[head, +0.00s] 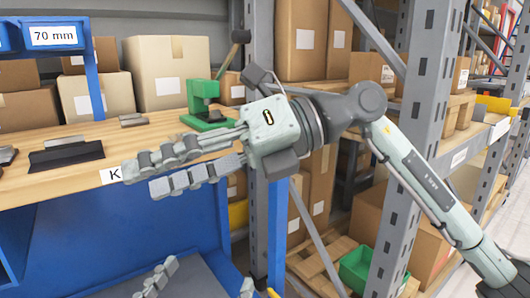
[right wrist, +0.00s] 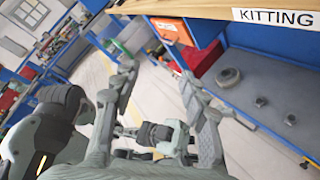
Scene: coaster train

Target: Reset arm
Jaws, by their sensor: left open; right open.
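My right gripper (head: 142,180) reaches in from the right side of the head view and points left. It is open and empty, in front of the wooden bench (head: 60,190) edge. It hides most of a label that starts with K. In the right wrist view its two fingers (right wrist: 158,73) stand apart with nothing between the tips. My left gripper (head: 208,277) shows only by its fingertips at the bottom of the head view. They are wide apart, over the grey lower shelf (head: 205,268), and hold nothing visible. The rest of it is out of frame.
A green press (head: 205,100) and dark metal blocks (head: 65,156) sit on the bench. Cardboard boxes (head: 170,72) stand behind. A grey rack post (head: 425,110) is behind my right arm. The right wrist view shows a KITTING label (right wrist: 277,17) and a round grey part (right wrist: 228,76) on the lower shelf.

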